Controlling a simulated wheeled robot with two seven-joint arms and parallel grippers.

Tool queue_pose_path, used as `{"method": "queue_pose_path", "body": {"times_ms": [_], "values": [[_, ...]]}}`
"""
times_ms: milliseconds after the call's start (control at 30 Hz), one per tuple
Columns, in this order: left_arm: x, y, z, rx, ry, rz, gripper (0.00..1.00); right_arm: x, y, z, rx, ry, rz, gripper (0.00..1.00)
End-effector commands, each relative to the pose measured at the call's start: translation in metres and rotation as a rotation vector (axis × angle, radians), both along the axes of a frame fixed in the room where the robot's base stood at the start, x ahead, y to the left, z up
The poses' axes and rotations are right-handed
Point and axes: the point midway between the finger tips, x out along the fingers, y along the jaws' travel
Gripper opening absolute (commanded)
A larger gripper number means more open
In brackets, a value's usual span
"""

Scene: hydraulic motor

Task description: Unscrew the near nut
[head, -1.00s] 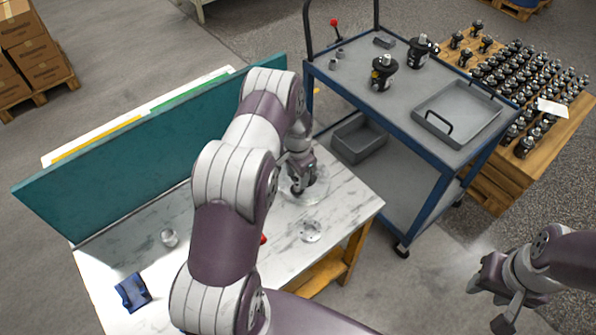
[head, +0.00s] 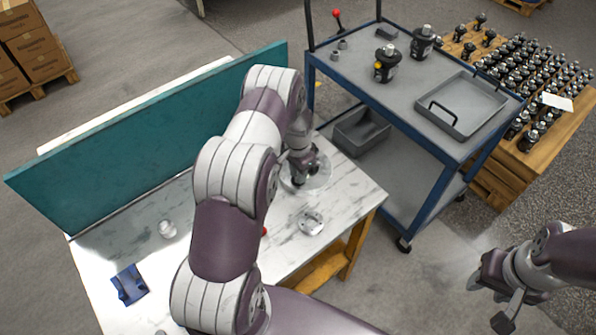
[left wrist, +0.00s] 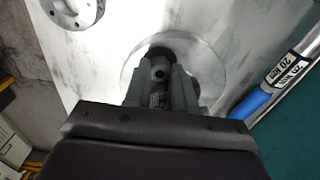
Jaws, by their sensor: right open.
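My left gripper (head: 303,174) points down at the back right of the marble-topped table, over a pale round plate (head: 322,180). In the left wrist view, its two fingers (left wrist: 160,88) stand either side of a dark part with a round grey end (left wrist: 160,72), above the plate (left wrist: 207,75). I cannot tell whether the fingers press on this part. No nut can be made out clearly; the fingers and arm hide much of this spot. My right gripper (head: 490,290) is open and empty, at the lower right beyond the table.
A round metal flange (head: 311,222) lies near the table's right edge. A blue holder (head: 129,285) and a small clear part (head: 167,229) are at left. A teal panel (head: 150,140) closes the back. A blue-handled tool (left wrist: 250,103) shows in the wrist view. A cart (head: 425,100) stands right.

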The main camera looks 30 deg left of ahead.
Motion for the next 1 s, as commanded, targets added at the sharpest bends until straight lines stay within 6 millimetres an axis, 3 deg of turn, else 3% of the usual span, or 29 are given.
{"method": "queue_pose_path", "body": {"times_ms": [167, 433, 733, 1000], "values": [[0.000, 0.000, 0.000, 0.001, -0.001, 0.010, 0.00, 0.000, 0.000, 0.000, 0.000, 0.000, 0.000, 0.43], [0.001, 0.000, 0.001, 0.000, -0.003, 0.467, 0.00, 0.000, 0.000, -0.008, 0.000, 0.000, 0.000, 0.43], [0.001, 0.000, 0.001, 0.001, -0.002, 0.519, 0.00, 0.000, 0.000, -0.008, 0.000, 0.000, 0.000, 0.43], [0.001, 0.000, 0.002, 0.000, -0.002, 0.958, 0.00, 0.000, 0.000, -0.013, 0.000, 0.000, 0.000, 0.43]]}}
